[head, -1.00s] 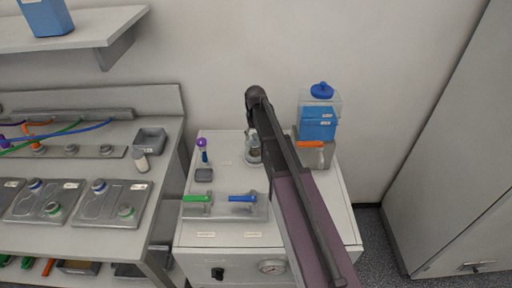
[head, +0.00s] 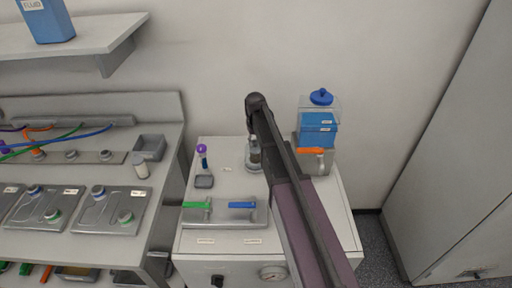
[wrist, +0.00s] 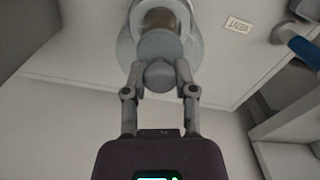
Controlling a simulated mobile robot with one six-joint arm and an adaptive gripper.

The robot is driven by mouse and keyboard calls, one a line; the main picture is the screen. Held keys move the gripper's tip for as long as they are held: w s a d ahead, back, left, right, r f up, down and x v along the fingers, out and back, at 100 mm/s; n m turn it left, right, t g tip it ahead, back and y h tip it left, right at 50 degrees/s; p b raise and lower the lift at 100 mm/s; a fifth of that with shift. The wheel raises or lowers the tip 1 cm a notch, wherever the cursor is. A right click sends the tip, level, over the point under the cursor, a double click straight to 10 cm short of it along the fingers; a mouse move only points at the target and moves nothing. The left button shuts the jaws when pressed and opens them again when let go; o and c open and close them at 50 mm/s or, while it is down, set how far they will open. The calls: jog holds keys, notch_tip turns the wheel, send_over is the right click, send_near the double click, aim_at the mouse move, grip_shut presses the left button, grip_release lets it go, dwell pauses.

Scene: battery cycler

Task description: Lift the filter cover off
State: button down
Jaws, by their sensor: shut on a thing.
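In the wrist view, my gripper (wrist: 160,68) is shut on the round grey knob (wrist: 158,76) of the filter cover (wrist: 158,46), with one finger on each side. The cover is a grey disc. Behind it shows the brownish filter body (wrist: 160,18) with a pale ring around it. I cannot tell whether the cover touches the body or is apart from it. In the head view, the filter (head: 254,156) stands upright on the white cabinet top, partly behind my arm. My gripper is not clear in that view.
A blue-filled container (head: 318,130) and an orange handle (head: 311,150) are at the right. The wall is close behind.

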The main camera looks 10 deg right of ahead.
jog(key=shift+r, duration=0.15)
notch_tip(320, 180, up, 10)
jog(key=p, duration=1)
jog(key=shift+f, duration=0.2)
jog(key=shift+r, duration=0.1)
dwell(0.3)
notch_tip(320, 180, up, 12)
jog(key=p, duration=1.2)
dwell(0.3)
